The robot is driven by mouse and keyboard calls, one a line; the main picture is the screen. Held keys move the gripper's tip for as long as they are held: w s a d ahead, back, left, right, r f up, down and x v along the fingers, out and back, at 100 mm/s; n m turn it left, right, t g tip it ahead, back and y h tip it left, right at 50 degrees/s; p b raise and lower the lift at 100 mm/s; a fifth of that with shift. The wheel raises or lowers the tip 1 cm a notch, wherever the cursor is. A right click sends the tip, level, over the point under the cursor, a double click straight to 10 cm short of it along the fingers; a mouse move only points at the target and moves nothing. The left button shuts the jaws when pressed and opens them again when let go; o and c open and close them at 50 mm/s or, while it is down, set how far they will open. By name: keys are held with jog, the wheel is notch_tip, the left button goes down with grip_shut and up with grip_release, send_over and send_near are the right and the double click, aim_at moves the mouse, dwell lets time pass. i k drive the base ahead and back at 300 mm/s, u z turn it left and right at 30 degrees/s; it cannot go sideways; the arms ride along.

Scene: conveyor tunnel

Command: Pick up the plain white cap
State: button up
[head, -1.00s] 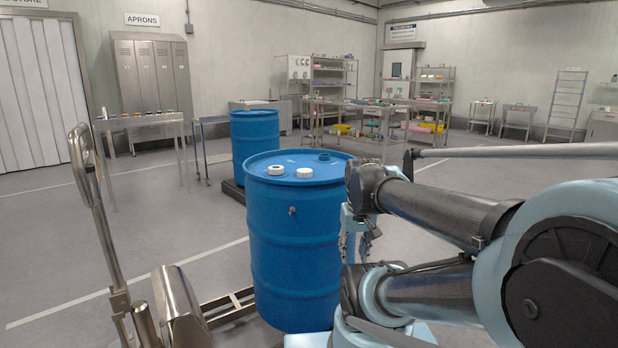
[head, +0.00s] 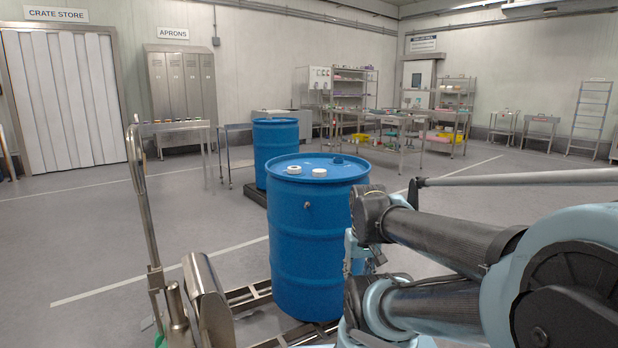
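The plain white cap (head: 319,173) lies on top of the near blue drum (head: 310,245), right of a second white cap (head: 294,170) that shows a darker centre. The two caps sit close together with a small gap. My gripper (head: 366,258) hangs at the drum's right side, below the level of its top and apart from both caps. It is mostly hidden behind my folded arm, so its opening cannot be made out.
A steel pallet truck (head: 205,300) with an upright handle stands left of the near drum. Another blue drum (head: 276,140) stands behind it. Steel tables, including one (head: 178,127) at the left, and shelves line the back. Floor at the left is open.

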aim_at(315, 173)
jog(key=u, duration=0.6)
jog(key=i, duration=1)
jog(key=z, duration=1.25)
